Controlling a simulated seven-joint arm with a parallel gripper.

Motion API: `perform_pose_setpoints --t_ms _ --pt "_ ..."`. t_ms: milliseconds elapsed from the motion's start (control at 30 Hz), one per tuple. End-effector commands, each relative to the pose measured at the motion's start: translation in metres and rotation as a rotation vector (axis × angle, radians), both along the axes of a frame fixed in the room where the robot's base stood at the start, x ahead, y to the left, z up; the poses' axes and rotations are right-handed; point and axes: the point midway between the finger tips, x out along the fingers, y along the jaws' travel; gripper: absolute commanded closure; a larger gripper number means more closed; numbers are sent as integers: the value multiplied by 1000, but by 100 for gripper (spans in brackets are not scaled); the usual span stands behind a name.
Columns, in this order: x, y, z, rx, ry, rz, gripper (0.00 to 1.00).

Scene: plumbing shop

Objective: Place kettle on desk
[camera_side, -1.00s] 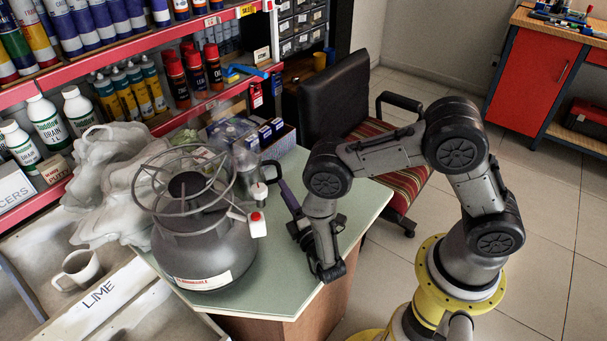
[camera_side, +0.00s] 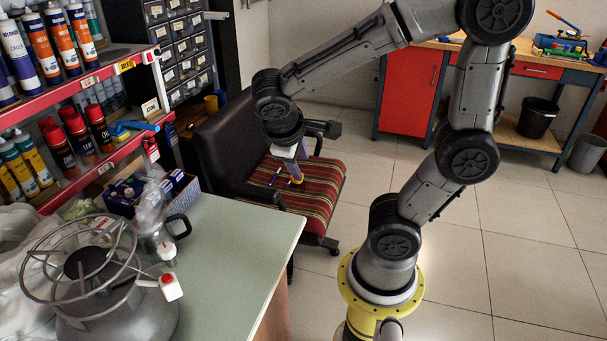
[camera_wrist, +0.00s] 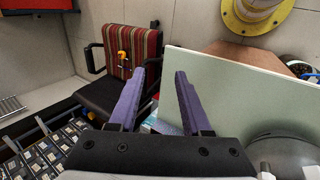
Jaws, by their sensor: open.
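A grey jug-like vessel with a black handle (camera_side: 164,236), which looks like the kettle, stands upright on the pale green desk (camera_side: 232,252) in the side view, close behind the gas cylinder. My gripper (camera_side: 287,176) points down in front of the striped chair, right of the desk's far end and clear of the kettle. In the wrist view my gripper (camera_wrist: 160,78) has its two purple fingers apart with nothing held between them. The desk (camera_wrist: 230,90) lies right of the fingers there. I cannot make out the kettle in the wrist view.
The grey gas cylinder (camera_side: 120,318) fills the desk's near left. A striped chair (camera_side: 318,188) stands beside the desk; a small yellow-orange item (camera_wrist: 122,62) shows over its seat. Shelves with bottles and tubes (camera_side: 62,150) border the left. The desk's right part is clear.

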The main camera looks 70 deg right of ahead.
Motion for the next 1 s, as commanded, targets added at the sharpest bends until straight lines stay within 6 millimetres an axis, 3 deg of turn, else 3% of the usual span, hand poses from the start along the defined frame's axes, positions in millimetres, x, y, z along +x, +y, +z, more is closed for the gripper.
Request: perform_pose_setpoints --t_ms 100,333,500,1000 --pt "-24 36 13 243 -180 26 52" --pt "-38 84 35 491 -442 114 52" --pt "-39 92 40 530 -493 134 52" --pt "-39 92 40 530 -490 133 52"
